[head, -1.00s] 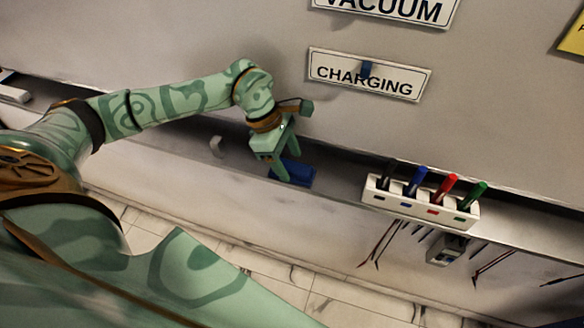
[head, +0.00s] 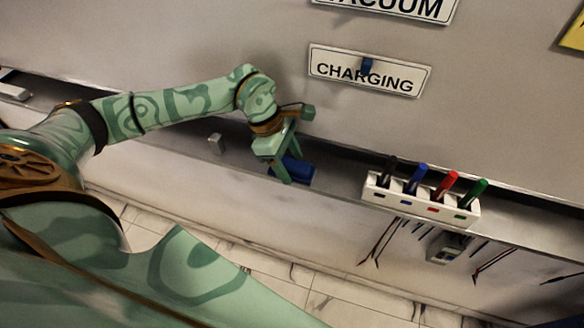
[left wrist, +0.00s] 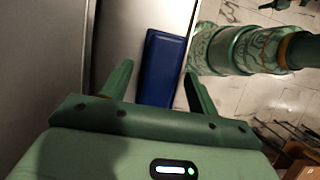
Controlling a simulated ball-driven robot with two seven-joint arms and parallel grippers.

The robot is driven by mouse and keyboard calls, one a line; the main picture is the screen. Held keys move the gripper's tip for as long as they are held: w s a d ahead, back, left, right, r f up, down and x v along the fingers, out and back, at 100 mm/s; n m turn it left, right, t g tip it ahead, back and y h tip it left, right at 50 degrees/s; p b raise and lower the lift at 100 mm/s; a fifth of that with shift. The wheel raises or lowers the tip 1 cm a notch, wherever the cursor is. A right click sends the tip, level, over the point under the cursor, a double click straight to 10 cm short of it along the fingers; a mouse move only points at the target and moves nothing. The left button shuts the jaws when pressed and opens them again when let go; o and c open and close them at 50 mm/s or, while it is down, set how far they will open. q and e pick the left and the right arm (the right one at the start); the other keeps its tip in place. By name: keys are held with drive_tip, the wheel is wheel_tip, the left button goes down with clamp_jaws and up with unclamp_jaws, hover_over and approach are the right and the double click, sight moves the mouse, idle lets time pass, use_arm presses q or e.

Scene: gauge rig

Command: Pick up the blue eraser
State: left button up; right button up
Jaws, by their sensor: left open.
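The blue eraser (head: 300,172) lies on the narrow ledge below the whiteboard, partly hidden behind my left gripper (head: 287,167) in the head view. In the left wrist view, the eraser (left wrist: 162,66) appears as a long dark blue block lying lengthwise between the open fingers of my left gripper (left wrist: 157,70). It extends past the fingertips, and neither finger is visibly closed on it. I cannot tell whether a finger touches it. My right gripper is not in view.
A white holder (head: 420,202) with black, blue, red and green markers stands on the ledge to the right. A small grey block (head: 215,143) is to the left of the gripper. A CHARGING sign (head: 369,72) is on the board above. Tiled floor shows below.

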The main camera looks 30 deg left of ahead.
sight(296, 164)
use_arm(q)
drive_tip(key=c, duration=0.8)
drive_tip(key=shift+r, duration=0.1)
drive_tip(key=shift+c, duration=0.2)
drive_tip(key=shift+r+p, duration=0.3)
drive_tip(key=shift+p, duration=0.05)
wheel_tip(296, 164, up, 2)
drive_tip(key=shift+r+b, duration=0.15)
drive_tip(key=shift+b, duration=0.45)
drive_tip(key=s+d+r+p, duration=0.1)
drive_tip(key=s+d+r, duration=0.6)
drive_tip(key=s+r, duration=0.3)
drive_tip(key=shift+s+r, duration=0.25)
drive_tip(key=shift+s, duration=0.85)
